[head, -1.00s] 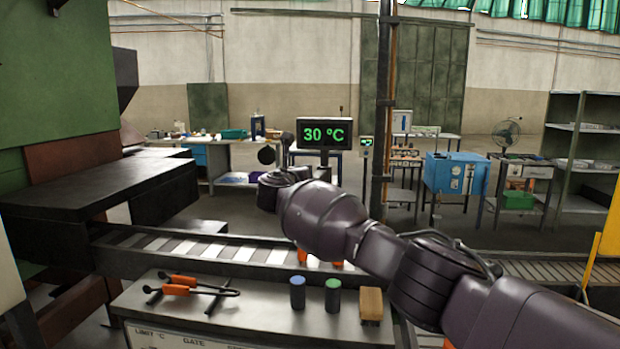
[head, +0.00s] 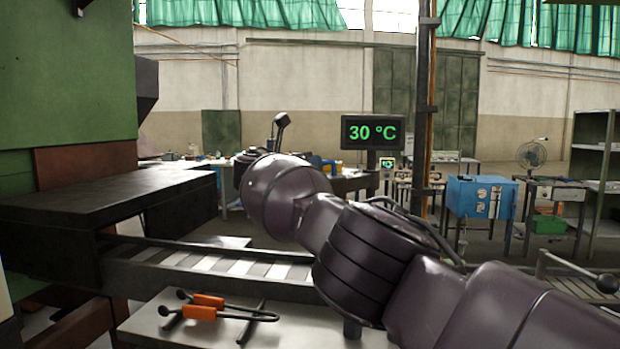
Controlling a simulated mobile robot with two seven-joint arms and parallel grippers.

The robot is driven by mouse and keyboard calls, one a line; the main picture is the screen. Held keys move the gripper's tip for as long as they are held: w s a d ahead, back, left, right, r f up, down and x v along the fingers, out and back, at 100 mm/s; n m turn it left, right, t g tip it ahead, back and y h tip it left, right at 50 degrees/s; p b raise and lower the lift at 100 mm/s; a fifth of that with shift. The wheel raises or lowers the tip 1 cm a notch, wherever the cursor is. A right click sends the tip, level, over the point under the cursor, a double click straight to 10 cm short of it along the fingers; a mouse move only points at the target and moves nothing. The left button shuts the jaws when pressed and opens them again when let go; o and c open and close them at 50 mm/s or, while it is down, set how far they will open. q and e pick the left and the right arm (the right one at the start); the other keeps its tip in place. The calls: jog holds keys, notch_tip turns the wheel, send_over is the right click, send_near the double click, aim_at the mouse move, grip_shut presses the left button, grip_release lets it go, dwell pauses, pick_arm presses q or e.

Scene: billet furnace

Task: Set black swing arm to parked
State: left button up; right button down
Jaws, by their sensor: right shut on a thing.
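My right arm comes in from the lower right, and its wrist covers much of the middle. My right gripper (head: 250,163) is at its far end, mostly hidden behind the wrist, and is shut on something. What I take for the black swing arm (head: 352,183) is a dark bar running from behind my wrist towards the display post. A short black lever with a rounded top (head: 281,128) stands up just beyond the gripper; I cannot tell whether it belongs to the swing arm. The grip itself is hidden. My left gripper is not in view.
The display (head: 373,132) reads 30 °C. The black furnace ledge (head: 110,190) is at left, beside the roller conveyor (head: 215,264). Orange-handled tongs (head: 205,312) lie on the front bench (head: 175,335).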

jog(key=shift+w+a+f+b, duration=0.25)
jog(key=shift+w+f+b, duration=0.05)
jog(key=shift+w+b, duration=0.05)
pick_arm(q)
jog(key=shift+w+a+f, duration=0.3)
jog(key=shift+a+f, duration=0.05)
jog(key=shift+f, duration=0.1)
pick_arm(e)
jog(key=shift+a+r, duration=0.1)
jog(key=shift+r, duration=0.05)
jog(key=shift+r, duration=0.1)
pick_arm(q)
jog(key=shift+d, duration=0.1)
pick_arm(e)
jog(key=c, duration=1.1)
grip_release()
jog(key=shift+c, duration=0.2)
